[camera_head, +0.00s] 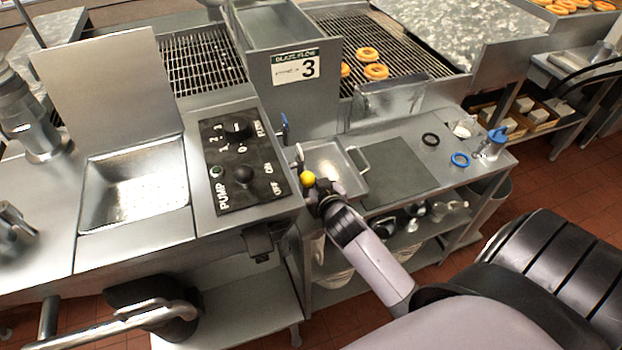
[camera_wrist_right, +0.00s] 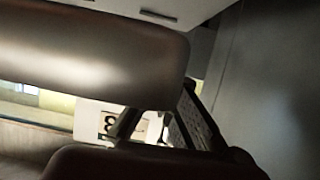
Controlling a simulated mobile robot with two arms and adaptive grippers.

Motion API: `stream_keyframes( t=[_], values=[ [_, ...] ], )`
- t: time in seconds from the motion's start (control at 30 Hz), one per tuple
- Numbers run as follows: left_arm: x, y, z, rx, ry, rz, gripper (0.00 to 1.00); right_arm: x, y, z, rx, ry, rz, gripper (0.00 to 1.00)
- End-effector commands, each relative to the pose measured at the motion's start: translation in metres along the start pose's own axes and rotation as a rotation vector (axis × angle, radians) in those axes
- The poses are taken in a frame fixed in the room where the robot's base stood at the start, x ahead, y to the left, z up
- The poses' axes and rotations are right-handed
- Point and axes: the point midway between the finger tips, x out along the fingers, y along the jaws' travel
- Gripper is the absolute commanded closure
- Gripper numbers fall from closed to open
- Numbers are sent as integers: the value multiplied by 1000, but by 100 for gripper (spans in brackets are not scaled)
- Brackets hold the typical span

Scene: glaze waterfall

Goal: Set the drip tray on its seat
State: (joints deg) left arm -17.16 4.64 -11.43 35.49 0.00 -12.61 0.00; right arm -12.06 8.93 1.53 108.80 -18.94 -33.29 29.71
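A shallow metal tray (camera_head: 333,160), which appears to be the drip tray, lies on the steel counter right of the control panel. A handle (camera_head: 360,158) stands at its right side, and a pale bar at its left edge may be another. My right arm comes in from the lower right. Its dark gripper (camera_head: 316,192) is at the tray's near left corner, close to a yellow ball (camera_head: 307,179). The fingertips are hidden there, and the dark right wrist view does not settle whether they hold anything. My left gripper is not recognisable in view. I cannot identify the seat for certain.
The control panel (camera_head: 243,160) and a square basin (camera_head: 135,185) are to the left. A dark grey mat (camera_head: 401,171) lies right of the tray. Beyond it are a black ring (camera_head: 430,139) and a blue ring (camera_head: 460,159).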

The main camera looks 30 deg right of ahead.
Motion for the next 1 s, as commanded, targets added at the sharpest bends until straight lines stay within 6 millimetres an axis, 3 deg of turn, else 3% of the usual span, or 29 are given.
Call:
stream_keyframes(
  t=[0.33,0.7,1.0],
  values=[
    [31,0,3,-2,0,-1,60,11,-1,25,-2,5,-1,100],
    [46,1,4,0,0,0,60,20,0,46,-2,4,1,100],
    [47,2,4,1,1,2,60,21,-1,48,-2,5,0,100]
  ],
)
